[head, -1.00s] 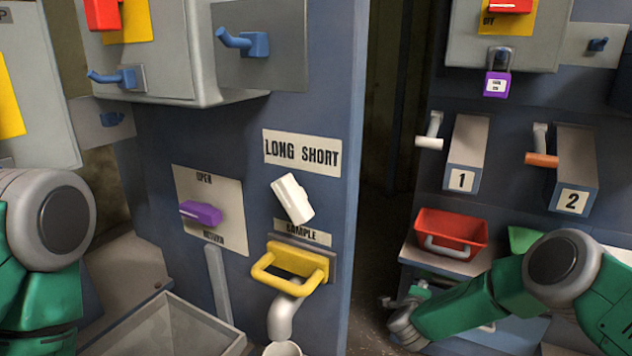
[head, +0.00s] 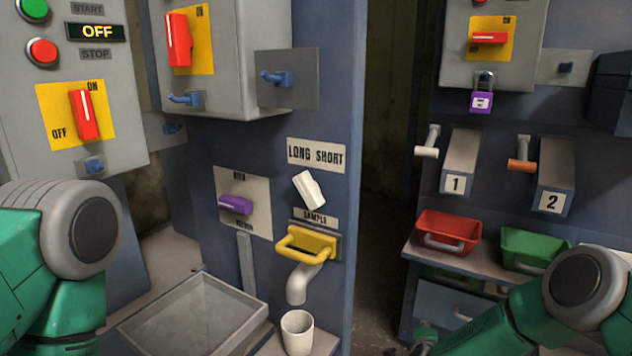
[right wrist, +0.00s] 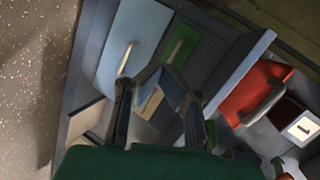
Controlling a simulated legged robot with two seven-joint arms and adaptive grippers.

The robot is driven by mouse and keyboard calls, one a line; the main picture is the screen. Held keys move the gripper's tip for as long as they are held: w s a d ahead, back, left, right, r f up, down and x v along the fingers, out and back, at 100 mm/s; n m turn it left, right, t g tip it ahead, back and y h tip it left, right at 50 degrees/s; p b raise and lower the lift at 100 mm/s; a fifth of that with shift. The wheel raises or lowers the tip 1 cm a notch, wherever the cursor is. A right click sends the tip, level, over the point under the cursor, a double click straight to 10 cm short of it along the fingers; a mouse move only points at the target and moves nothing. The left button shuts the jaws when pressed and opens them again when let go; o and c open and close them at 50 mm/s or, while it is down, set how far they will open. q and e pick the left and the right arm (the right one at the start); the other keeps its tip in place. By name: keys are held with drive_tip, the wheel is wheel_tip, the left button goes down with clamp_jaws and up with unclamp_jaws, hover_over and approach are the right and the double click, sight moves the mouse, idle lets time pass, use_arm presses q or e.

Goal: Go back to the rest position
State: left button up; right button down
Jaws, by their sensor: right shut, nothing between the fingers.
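My right arm comes in at the lower right of the head view. Only a small part of my right gripper (head: 424,340) shows there, at the bottom edge in front of the bench. Blue and green drawer fronts lie beyond the fingers in that view. My left arm shows at the lower left of the head view, but its gripper is out of view.
A red bin (head: 447,234) and a green bin (head: 536,249) sit on the bench at right. A yellow sample handle (head: 306,243), a white cup (head: 297,333) and a grey tray (head: 196,316) are in the middle. A dark gap separates the panels.

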drive_tip(key=s+a+n+g+y+p, duration=0.35)
drive_tip(key=s+n, duration=0.25)
drive_tip(key=s, duration=0.5)
drive_tip(key=s+a+n+g+y+p, duration=0.2)
drive_tip(key=s+a+n, duration=0.2)
drive_tip(key=s+n, duration=0.55)
drive_tip(key=s+d+r+n+g+p, duration=0.1)
drive_tip(key=s+d+r+g, duration=0.1)
drive_tip(key=s, duration=0.6)
drive_tip(key=s+d+r+n+g+p, duration=0.2)
drive_tip(key=s+d+r, duration=0.1)
drive_tip(key=s, duration=0.6)
drive_tip(key=s+d+r+n+g+p, duration=0.1)
drive_tip(key=s+d+r+n+g, duration=0.1)
drive_tip(key=s, duration=0.7)
drive_tip(key=shift+d+r+h, duration=0.35)
drive_tip(key=shift+r, duration=0.1)
drive_tip(key=shift+s, duration=0.1)
